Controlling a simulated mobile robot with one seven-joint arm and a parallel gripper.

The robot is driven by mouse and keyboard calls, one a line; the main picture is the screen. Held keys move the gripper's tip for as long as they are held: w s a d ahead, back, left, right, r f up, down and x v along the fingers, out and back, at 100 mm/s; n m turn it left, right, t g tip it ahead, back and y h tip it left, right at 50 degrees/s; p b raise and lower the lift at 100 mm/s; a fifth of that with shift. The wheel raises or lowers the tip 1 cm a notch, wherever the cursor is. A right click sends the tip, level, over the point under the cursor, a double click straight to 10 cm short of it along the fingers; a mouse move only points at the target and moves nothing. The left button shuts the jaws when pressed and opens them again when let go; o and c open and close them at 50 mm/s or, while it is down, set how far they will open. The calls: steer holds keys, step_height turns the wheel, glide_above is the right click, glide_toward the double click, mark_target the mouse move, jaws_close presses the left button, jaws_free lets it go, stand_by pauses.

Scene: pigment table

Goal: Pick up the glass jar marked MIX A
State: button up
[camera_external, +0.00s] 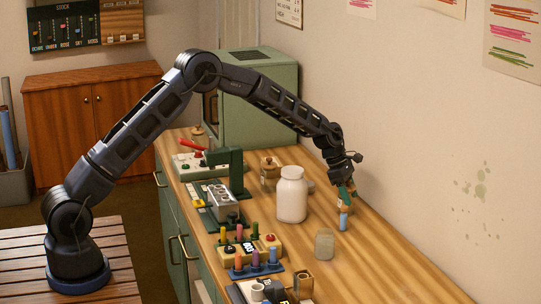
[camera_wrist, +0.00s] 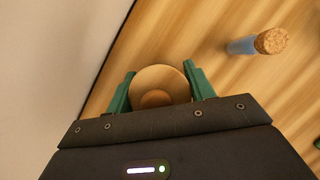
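My gripper (camera_external: 345,192) is low over the right side of the wooden workbench, pointing down. In the wrist view its green fingers (camera_wrist: 160,85) stand on both sides of a round wooden lid (camera_wrist: 160,84), very close to its edges. I cannot tell whether they touch it. The body under the lid is hidden, and no MIX A label is readable in either view. A blue vial (camera_external: 343,221) with a cork stands close by; it also shows in the wrist view (camera_wrist: 256,43), apart from the fingers. A small glass jar (camera_external: 324,245) stands nearer the camera.
A large white jar (camera_external: 291,195) stands left of my gripper, with a lidded jar (camera_external: 269,172) behind it. The wall is close on the right. The bench's front right is clear.

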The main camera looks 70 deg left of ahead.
steer(key=c, duration=0.3)
steer(key=shift+c, duration=0.2)
